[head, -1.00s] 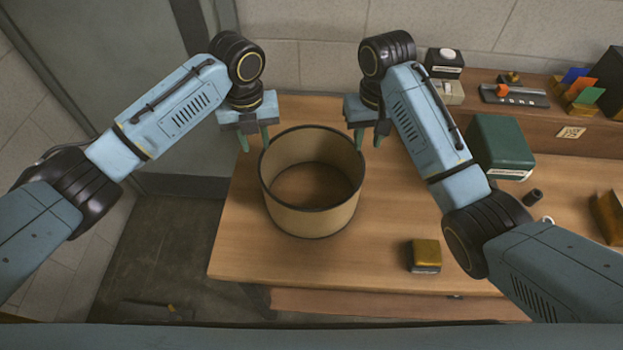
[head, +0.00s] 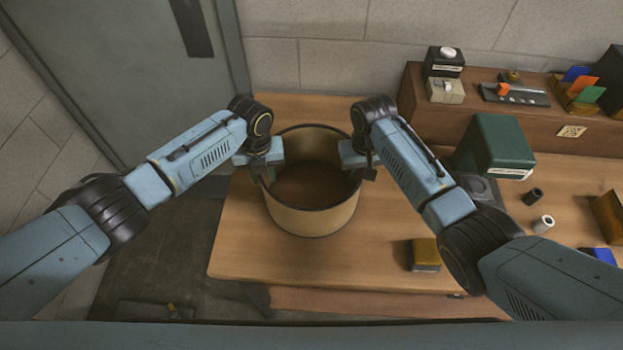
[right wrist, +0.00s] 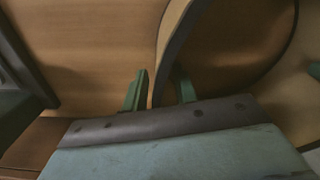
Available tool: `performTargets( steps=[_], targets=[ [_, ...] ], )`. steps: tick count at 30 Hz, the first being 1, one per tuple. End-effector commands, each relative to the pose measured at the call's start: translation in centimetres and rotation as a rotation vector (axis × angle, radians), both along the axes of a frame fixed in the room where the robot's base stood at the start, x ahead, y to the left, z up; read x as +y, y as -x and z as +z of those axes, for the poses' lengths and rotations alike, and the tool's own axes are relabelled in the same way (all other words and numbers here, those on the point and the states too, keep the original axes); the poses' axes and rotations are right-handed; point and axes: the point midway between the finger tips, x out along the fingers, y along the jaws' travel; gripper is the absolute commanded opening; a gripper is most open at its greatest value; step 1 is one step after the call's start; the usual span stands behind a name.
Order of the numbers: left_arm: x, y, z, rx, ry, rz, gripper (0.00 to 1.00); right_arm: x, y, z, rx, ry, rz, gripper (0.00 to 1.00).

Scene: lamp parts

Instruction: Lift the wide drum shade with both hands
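The wide drum shade (head: 312,218) is a tan open cylinder with a dark rim, standing upright on the wooden table. My left gripper (head: 265,172) is at its left rim; its fingers are mostly hidden, so I cannot tell how far apart they are. My right gripper (head: 364,172) is at the right rim. In the right wrist view, the two green fingers of my right gripper (right wrist: 160,90) stand on either side of the shade wall (right wrist: 172,50), with small gaps visible. A green bit at the right edge there may be my left gripper.
A green box (head: 495,147), a dark cylinder (head: 533,195) and a white cylinder (head: 543,224) are to the right. A raised shelf (head: 420,110) runs along the back right.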

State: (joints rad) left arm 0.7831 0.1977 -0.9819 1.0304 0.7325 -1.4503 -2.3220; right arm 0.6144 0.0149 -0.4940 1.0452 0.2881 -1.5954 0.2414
Motion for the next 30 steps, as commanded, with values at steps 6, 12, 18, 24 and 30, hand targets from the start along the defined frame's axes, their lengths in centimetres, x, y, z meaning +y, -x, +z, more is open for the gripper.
performTargets(
  steps=[6,12,18,24,30],
  targets=[
    [-0.01,0.01,-0.01,0.000,0.000,0.000,0.28,0.02,0.00,0.00,0.000,0.000,0.000,0.28],
    [-0.01,0.00,0.01,0.000,0.000,0.000,0.02,0.01,0.00,0.02,0.000,0.000,0.000,0.02],
    [0.00,-0.01,0.03,0.000,0.000,0.000,0.00,0.00,0.00,0.04,0.000,0.000,0.000,0.00],
    [0.00,-0.02,0.04,0.000,0.000,0.001,0.00,0.00,-0.01,0.04,0.000,0.000,0.000,0.00],
    [-0.01,-0.06,0.24,-0.001,0.001,0.001,0.00,0.01,-0.05,0.24,-0.001,0.000,0.000,0.00]
  ],
)
